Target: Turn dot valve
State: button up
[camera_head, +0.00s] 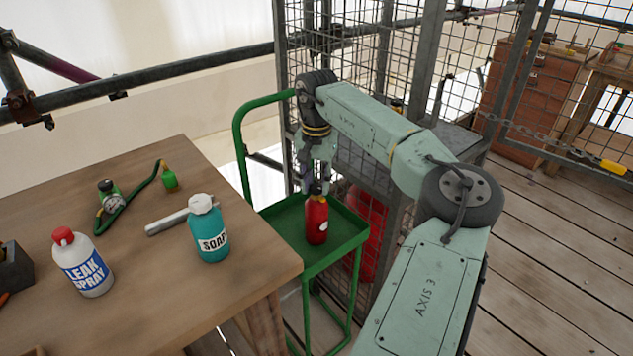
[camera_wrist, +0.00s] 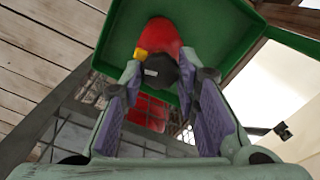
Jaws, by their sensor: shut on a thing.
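A small red gas bottle (camera_head: 316,222) stands upright on the green trolley's tray, below my gripper (camera_head: 314,184). In the wrist view the bottle's red body (camera_wrist: 165,38) shows from above, with a dark valve (camera_wrist: 160,72) on top and a yellow part (camera_wrist: 141,54) at its side. My gripper (camera_wrist: 161,84) points down at the bottle, its purple-padded fingers either side of the dark valve and shut on it. The fingers hide part of the valve, and I cannot make out a dot on it.
The green trolley (camera_head: 340,238) stands between the wooden workbench (camera_head: 140,300) and a mesh cage (camera_head: 370,150). A soap bottle (camera_head: 209,232), leak spray (camera_head: 82,265) and gauge with hose (camera_head: 110,198) are on the bench. A large red cylinder (camera_head: 366,225) stands behind the mesh.

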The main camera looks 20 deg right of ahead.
jog(key=c, duration=0.3)
jog(key=shift+m, duration=0.4)
jog(key=m, duration=0.3)
jog(key=shift+m+p, duration=0.3)
jog(key=shift+m, duration=0.1)
jog(key=m, duration=1.3)
jog(key=shift+m, duration=0.3)
dwell(0.8)
